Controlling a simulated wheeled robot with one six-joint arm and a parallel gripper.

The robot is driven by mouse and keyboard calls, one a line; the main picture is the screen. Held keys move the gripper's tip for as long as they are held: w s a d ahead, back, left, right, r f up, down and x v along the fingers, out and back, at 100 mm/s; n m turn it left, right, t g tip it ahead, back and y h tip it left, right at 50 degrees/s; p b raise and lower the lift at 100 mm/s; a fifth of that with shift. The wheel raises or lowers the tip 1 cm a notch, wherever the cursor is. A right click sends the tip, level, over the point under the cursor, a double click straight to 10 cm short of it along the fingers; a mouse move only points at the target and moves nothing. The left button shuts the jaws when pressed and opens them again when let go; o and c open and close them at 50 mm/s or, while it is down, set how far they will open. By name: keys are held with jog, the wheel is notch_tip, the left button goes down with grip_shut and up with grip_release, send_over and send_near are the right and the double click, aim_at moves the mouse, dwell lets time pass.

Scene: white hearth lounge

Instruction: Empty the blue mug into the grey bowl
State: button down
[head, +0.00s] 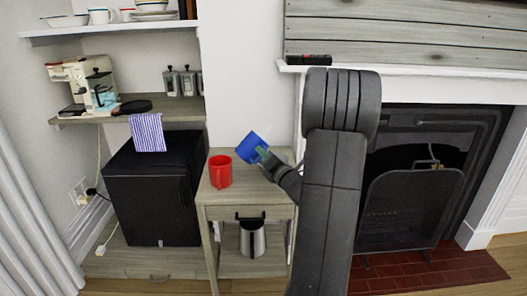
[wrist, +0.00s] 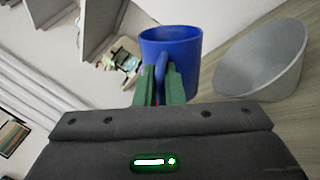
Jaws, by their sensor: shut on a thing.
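The blue mug (head: 250,146) is held tilted above the small wooden table in the head view. In the wrist view the blue mug (wrist: 180,45) is in front of my gripper (wrist: 163,85), whose green fingers are shut on its handle. My gripper (head: 264,155) is at the mug's right side in the head view. The grey bowl (wrist: 262,62) is to the right of the mug in the wrist view, on a wooden surface and apart from the mug. I do not see the bowl in the head view. The mug's contents are not visible.
A red mug (head: 220,171) stands on the table (head: 240,203), left of the blue mug. A metal pitcher (head: 252,238) is on the shelf below. A black cabinet (head: 152,195) with a striped cloth (head: 147,132) is at the left, a fireplace (head: 420,180) at the right.

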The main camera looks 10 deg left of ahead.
jog(key=m, duration=0.2)
jog(key=f+m+t+p, duration=0.1)
jog(key=m, duration=0.1)
jog(key=shift+w+d+f, duration=0.15)
jog(key=shift+d, duration=0.05)
jog(key=shift+m, duration=0.5)
jog(key=shift+d, duration=0.1)
jog(key=shift+m+t, duration=0.3)
jog(key=shift+w+d+r+m+t+h+p, duration=0.2)
jog(key=shift+r+m+p, duration=0.1)
jog(key=shift+m+p, duration=0.45)
jog(key=shift+w+d+r+m+t+h+p, duration=0.1)
jog(key=shift+r+m+t+p, duration=0.15)
jog(key=shift+m+p, duration=0.5)
dwell(0.8)
jog(key=shift+m, duration=0.3)
dwell(0.4)
